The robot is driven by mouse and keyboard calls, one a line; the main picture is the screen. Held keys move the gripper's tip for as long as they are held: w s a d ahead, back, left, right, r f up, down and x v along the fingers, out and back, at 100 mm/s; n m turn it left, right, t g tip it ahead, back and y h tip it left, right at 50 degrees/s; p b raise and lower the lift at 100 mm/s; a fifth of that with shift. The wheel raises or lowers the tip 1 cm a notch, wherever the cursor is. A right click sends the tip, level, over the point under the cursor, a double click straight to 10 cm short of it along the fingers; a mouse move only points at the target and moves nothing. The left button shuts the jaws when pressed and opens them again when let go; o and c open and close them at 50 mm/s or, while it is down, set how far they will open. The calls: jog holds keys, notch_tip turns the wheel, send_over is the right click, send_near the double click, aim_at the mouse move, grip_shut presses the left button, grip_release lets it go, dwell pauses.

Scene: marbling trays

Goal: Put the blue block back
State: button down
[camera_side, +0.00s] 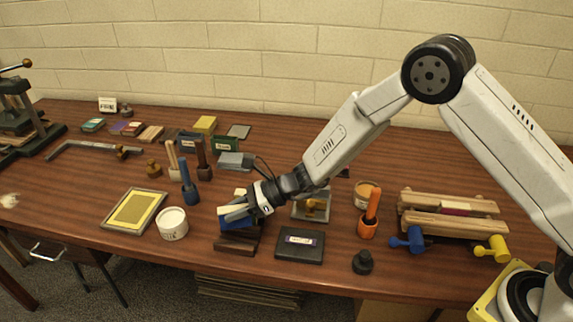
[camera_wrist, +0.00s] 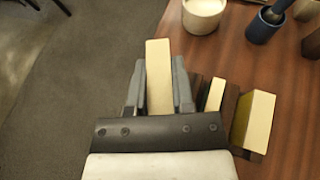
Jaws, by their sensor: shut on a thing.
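My gripper (camera_side: 236,213) is at the front of the table, pointing down to the left, with its fingers closed on the blue block (camera_side: 238,225). In the wrist view, my gripper (camera_wrist: 158,85) has a finger on each side of a pale, cream-faced block (camera_wrist: 158,62), whose blue side is out of sight there. The block is at a dark wooden stand (camera_side: 235,246), at or just above its top. I cannot tell whether it touches the stand. In the wrist view, a narrow cream-topped block (camera_wrist: 215,94) and a yellow-sided block (camera_wrist: 253,120) stand to its right.
A white tub (camera_side: 172,223) and a framed yellow screen (camera_side: 135,210) are to the left. A dark ink pad (camera_side: 299,246) lies right of the stand. An orange holder (camera_side: 368,227) and a black knob (camera_side: 362,262) are further right. The table's front edge is close.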

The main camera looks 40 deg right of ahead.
aim_at(235, 222)
jog(key=shift+w+a+f, duration=0.15)
jog(key=shift+w+f, duration=0.1)
jog(key=shift+f, duration=1.55)
jog(key=shift+f, duration=0.15)
jog(key=shift+c, duration=2.4)
grip_release()
jog(key=shift+s+d+r, duration=0.15)
jog(key=shift+d+r, duration=0.2)
jog(key=shift+d, duration=0.15)
jog(key=v, duration=1.1)
